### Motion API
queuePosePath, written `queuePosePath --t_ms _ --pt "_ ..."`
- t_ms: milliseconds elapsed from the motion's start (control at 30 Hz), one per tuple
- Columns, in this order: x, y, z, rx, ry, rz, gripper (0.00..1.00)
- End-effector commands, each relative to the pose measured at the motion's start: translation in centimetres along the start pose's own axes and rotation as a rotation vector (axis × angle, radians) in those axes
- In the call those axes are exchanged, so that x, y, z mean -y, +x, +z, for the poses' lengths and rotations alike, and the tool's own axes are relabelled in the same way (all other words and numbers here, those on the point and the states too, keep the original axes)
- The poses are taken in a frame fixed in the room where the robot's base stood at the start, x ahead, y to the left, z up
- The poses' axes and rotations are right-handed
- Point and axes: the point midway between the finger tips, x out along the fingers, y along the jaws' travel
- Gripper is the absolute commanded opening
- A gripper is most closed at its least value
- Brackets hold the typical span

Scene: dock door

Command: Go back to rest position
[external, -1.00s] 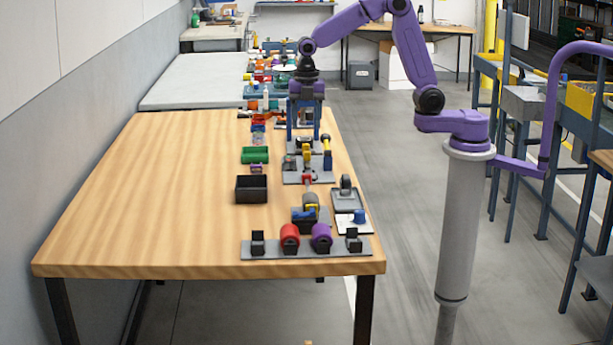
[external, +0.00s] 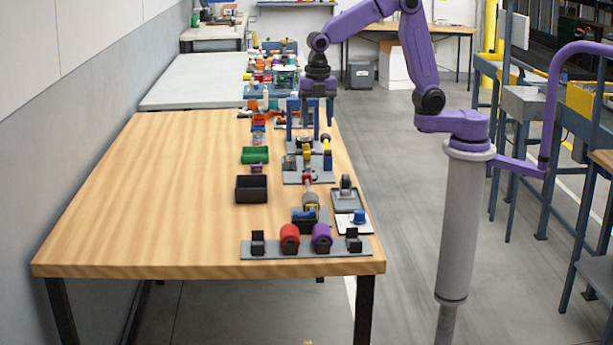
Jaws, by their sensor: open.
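My gripper (external: 317,118) hangs pointing down over the right edge of the wooden table (external: 140,190), toward its far end. Blue upright posts (external: 291,120) of a fixture stand close to the fingers in the picture. I cannot tell the gap in depth between them.
Along the table's right side stand a green bin (external: 254,155), a black bin (external: 251,189), a grey rack with a red roller (external: 290,236) and a purple roller (external: 321,236), and several small fixtures. The table's left half is bare.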

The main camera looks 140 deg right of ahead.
Motion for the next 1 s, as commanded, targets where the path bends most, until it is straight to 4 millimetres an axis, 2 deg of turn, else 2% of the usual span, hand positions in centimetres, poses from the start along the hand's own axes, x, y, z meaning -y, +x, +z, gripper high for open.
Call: queuePosePath --t_ms 33,200,400,500,733,867,1000 --pt "1.2 -0.1 -2.2 -0.001 -0.024 0.001 0.55" --pt "5.8 -0.2 -7.8 -0.004 -0.061 0.004 0.55" --pt "12.1 -0.1 -12.4 -0.009 -0.104 0.006 0.55" --pt "15.6 0.0 -13.9 -0.011 -0.127 0.006 0.55" --pt "23.5 0.4 -15.2 -0.019 -0.178 0.004 0.55" --pt "27.6 0.7 -14.9 -0.022 -0.207 0.002 0.55" --pt "31.7 1.2 -13.6 -0.026 -0.238 -0.001 0.55"
